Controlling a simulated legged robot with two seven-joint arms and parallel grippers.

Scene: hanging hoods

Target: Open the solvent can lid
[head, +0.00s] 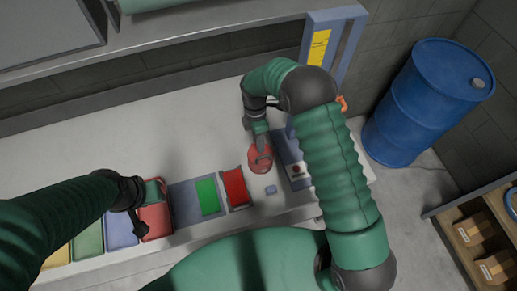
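A small round red can (259,161), which looks like the solvent can, stands on the pale bench right of centre. My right gripper (262,155) reaches down over it and hides part of its top. Its fingers overlap the can's lid in the picture. I cannot tell whether they touch or grip it, or whether the lid is raised. My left gripper (144,222) hangs over a red bin (157,224) at the bench's front left. Its fingers are small and dark there, and their opening is unclear.
Blue, green and yellow bins (88,238) line the front left. A green-and-red panel (208,196) lies between the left gripper and the can. A grey-blue device (292,160) stands close right of the can. A blue drum (425,100) stands beyond the bench. The bench behind is clear.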

